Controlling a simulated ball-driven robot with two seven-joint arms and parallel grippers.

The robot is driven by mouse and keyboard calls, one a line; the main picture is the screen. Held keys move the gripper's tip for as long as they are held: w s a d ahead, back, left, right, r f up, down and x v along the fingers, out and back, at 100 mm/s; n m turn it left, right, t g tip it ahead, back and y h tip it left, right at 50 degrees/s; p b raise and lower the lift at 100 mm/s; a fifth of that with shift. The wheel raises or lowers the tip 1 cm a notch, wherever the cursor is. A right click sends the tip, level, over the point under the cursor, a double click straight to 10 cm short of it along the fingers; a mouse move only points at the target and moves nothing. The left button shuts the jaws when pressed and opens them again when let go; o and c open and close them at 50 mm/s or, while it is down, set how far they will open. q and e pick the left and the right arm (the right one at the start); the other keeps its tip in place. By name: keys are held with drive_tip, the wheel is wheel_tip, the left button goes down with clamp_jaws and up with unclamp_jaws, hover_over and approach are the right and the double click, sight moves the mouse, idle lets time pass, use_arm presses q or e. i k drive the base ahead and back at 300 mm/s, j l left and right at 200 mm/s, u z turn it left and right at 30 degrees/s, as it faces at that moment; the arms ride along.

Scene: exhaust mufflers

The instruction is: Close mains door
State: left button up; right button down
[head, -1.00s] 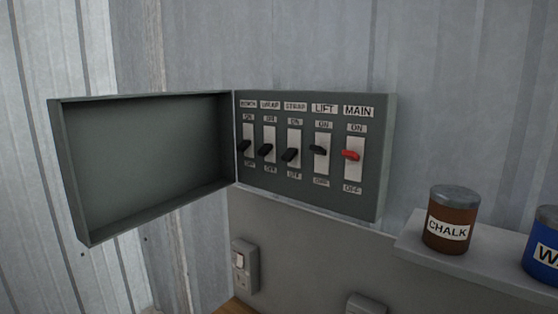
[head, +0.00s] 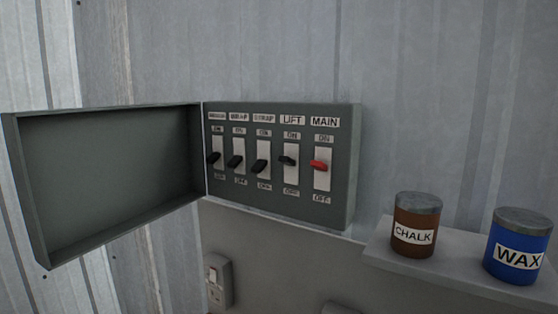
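The mains door (head: 112,178) is a grey, shallow, box-like cover, hinged at the left side of the mains box (head: 285,211). It stands wide open, swung out to the left with its hollow inside facing me. The mains box is on the wall and shows a row of several switches. The red MAIN switch (head: 319,166) is at the right end, with the black LIFT switch (head: 288,160) beside it. Neither of my grippers is in the head view, and nothing touches the door.
A shelf (head: 440,270) to the lower right holds a brown CHALK tin (head: 415,222) and a blue WAX tin (head: 517,245). A grey wall switch (head: 218,280) is below the box. The space in front of the box looks clear.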

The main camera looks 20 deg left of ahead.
sight(85, 179)
drive_tip(key=j+z, duration=0.1)
drive_tip(key=j, duration=0.5)
drive_tip(key=j+z, duration=0.15)
drive_tip(key=j, duration=0.5)
drive_tip(key=j+z, duration=0.1)
drive_tip(key=j, duration=0.5)
drive_tip(key=k+j+z, duration=0.15)
drive_tip(key=j, duration=0.45)
drive_tip(key=j+z, duration=0.1)
drive_tip(key=j, duration=0.55)
drive_tip(key=k+j+z, duration=0.15)
drive_tip(key=j, duration=0.4)
